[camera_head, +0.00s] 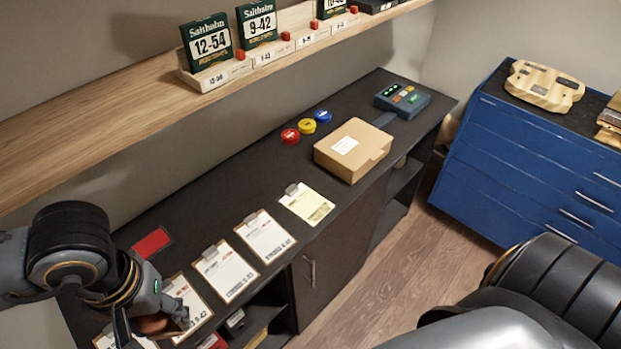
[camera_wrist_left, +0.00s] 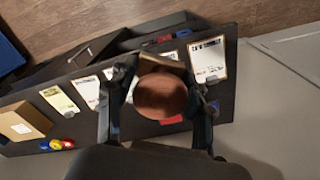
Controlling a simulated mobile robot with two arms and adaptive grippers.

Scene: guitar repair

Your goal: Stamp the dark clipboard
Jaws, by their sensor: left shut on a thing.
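My left gripper (camera_head: 150,320) is shut on a stamp (camera_head: 152,325) with a round brown top, over the near end of the counter. The stamp (camera_wrist_left: 160,95) sits between both fingers in the left wrist view. Several clipboards with white sheets lie in a row, including one beside the gripper (camera_head: 190,305), one further along (camera_head: 224,271) and another (camera_head: 266,238). A clipboard with a part-yellow sheet (camera_head: 306,204) lies at the far end. I cannot tell which one is dark. The stamp's underside and any gap below it are hidden. My right gripper is out of view.
A red pad (camera_head: 152,242) lies behind the row on the dark counter (camera_head: 235,190). A cardboard box (camera_head: 352,150), red, yellow and blue round tins (camera_head: 308,126) and a card terminal (camera_head: 402,99) stand further along. A wooden shelf (camera_head: 120,115) overhangs the back.

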